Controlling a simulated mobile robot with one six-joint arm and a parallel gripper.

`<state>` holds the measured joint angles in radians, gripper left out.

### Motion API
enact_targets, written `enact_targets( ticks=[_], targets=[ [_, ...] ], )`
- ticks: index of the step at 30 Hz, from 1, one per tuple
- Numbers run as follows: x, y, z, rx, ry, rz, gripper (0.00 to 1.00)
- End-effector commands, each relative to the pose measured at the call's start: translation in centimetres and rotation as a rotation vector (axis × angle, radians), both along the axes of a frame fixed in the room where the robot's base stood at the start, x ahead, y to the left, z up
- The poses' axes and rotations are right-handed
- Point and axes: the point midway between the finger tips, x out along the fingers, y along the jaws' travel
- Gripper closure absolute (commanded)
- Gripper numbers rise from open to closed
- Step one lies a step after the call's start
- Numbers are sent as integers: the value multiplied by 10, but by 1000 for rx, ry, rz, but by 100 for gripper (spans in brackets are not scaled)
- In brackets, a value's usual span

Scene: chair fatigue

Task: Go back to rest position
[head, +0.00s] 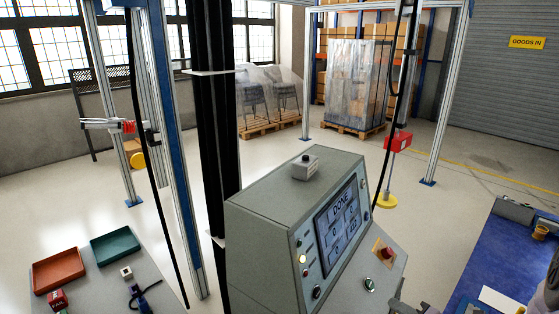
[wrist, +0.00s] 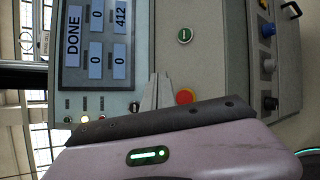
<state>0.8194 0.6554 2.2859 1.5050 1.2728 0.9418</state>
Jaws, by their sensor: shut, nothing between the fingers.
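My gripper (wrist: 160,76) shows in the wrist view as two narrow grey fingers close together, shut and empty. They overlap the console front between the screen and a red button (wrist: 184,97); I cannot tell how far off the surface they are. In the head view grey parts of my gripper (head: 400,306) show at the bottom edge, just in front of the console (head: 268,220). The console screen (wrist: 95,40) reads DONE, with 412 in one field. A green button (wrist: 184,35) is clear of the fingers.
A small box with a dark button (head: 305,168) sits on top of the console. A blue bench (head: 480,270) is at the right. Red (head: 58,270) and green (head: 115,245) trays lie on a grey table at the left. Metal frame posts stand around; open floor lies behind.

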Motion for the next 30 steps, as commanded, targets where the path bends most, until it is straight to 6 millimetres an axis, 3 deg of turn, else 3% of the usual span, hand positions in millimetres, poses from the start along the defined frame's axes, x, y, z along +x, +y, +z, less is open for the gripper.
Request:
enact_targets(
  ticks=[5, 8, 11, 13, 16, 18, 20, 21, 25, 30],
  targets=[
    [-4, 67, 42, -251, -94, 330, 100],
    [-19, 113, 67, -448, -177, 578, 100],
    [-52, 168, 93, -738, -314, 921, 100],
    [-90, 204, 107, -1017, -459, 1227, 100],
    [-150, 228, 120, -1489, -707, 1681, 100],
    [-179, 227, 127, -1794, -858, 1931, 100],
    [-194, 221, 134, -2012, -954, 2088, 100],
    [-200, 216, 138, 2055, 964, -2088, 100],
    [-209, 207, 147, 1924, 875, -1883, 100],
    [-210, 205, 149, 1906, 860, -1861, 100]
  ],
)
